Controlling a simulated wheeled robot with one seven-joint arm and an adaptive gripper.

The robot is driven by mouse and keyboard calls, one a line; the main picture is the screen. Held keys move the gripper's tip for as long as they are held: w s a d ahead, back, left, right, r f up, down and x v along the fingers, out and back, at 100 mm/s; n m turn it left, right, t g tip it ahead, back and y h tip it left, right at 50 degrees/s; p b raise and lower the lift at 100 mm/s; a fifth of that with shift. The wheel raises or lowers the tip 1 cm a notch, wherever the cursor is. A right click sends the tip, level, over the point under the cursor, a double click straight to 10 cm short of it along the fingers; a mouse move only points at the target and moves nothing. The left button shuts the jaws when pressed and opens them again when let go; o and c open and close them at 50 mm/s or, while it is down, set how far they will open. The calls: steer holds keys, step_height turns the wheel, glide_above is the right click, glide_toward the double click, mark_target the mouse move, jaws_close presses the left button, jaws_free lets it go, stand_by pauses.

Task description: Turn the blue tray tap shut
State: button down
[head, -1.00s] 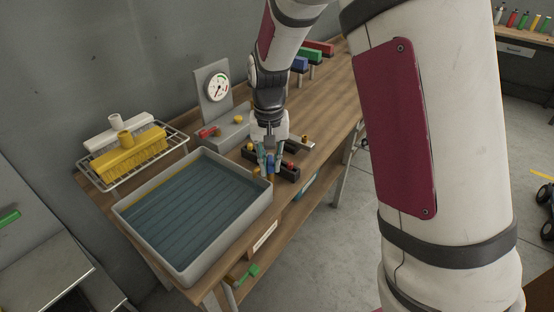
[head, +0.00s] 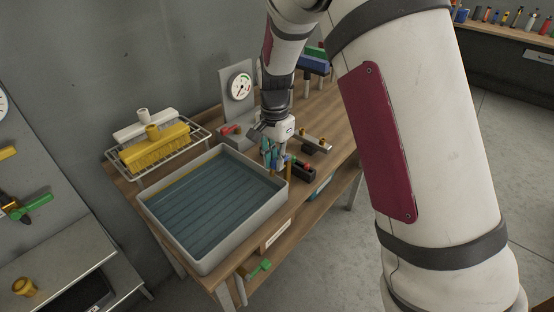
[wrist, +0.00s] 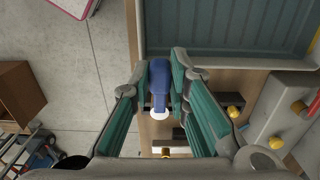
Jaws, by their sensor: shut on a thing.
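The blue tap handle (wrist: 159,80) shows in the wrist view as a lever with a pale round end, between my two teal fingers. A small part of its blue (head: 288,159) shows in the head view beside the right corner of the grey tray (head: 210,264). The tray has a dark blue-green ribbed inside. My gripper (head: 273,163) is at that corner and shut on the handle. In the wrist view my gripper (wrist: 160,88) has a finger on each side of it. The tap's body is mostly hidden by my fingers.
A gauge (head: 240,86) on a grey panel and a red-handled tap (head: 230,130) stand behind the tray. A yellow brush (head: 155,149) lies on a wire rack at left. A dark block (head: 303,171) sits just right of my gripper. A green handle (head: 258,268) hangs below.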

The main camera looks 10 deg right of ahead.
steer(key=shift+w+r, duration=0.1)
steer(key=shift+w, duration=0.05)
steer(key=c, duration=1.5)
jaws_free()
step_height(320, 180, up, 12)
steer(key=shift+f, duration=0.1)
